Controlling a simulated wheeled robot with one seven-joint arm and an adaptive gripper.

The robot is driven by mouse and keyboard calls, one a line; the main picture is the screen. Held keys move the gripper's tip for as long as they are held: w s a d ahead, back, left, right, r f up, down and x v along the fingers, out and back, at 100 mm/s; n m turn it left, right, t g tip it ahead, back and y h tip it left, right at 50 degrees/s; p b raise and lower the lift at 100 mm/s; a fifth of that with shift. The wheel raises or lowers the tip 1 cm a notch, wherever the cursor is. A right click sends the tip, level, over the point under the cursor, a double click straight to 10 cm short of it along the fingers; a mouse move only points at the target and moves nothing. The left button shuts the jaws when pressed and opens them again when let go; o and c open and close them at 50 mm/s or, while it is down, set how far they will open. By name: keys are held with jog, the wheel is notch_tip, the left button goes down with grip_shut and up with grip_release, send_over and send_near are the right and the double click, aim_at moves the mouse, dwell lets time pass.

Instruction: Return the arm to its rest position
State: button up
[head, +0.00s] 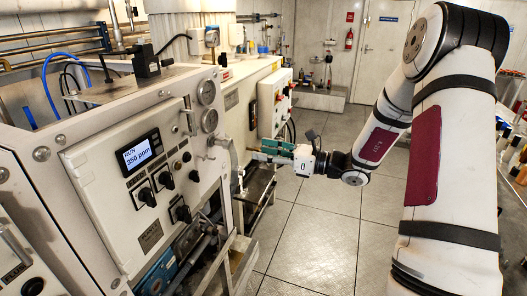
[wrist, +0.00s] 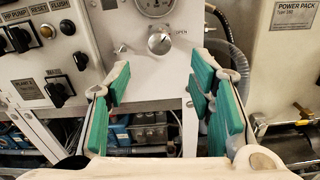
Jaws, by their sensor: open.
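My arm reaches forward from the right side of the head view. My gripper (head: 268,151) is at its end, level and pointing left toward the watermaker panel. In the wrist view my gripper (wrist: 160,85) shows its green-padded fingers wide apart with nothing between them. A round silver knob (wrist: 160,41) marked OPEN at its right sits on the white panel beyond the fingertips. The fingers appear apart from it.
The watermaker panel (head: 150,190) with its lit display (head: 139,153) reading 350 ppm stands at the left. A power pack cabinet (wrist: 288,50) is right of the gripper. The tiled floor (head: 325,230) is clear. A door (head: 380,50) is at the back.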

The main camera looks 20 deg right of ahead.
jog(key=s+a+r+n+g+h, duration=0.35)
jog(key=s+a+n+g, duration=0.75)
jog(key=s+a+n, duration=0.4)
jog(key=s+d+r+n+t+h+b, duration=0.1)
jog(key=s+d+r+n+t+h, duration=0.1)
jog(key=s+n, duration=0.4)
jog(key=s+d+r+n+t+h+b, duration=0.1)
jog(key=s+d+r+n+h, duration=0.2)
jog(key=s+n+h, duration=0.4)
jog(key=shift+s+d+t, duration=0.2)
jog(key=shift+d+t, duration=0.2)
jog(key=shift+d, duration=0.45)
jog(key=shift+r, duration=0.1)
dwell(1.2)
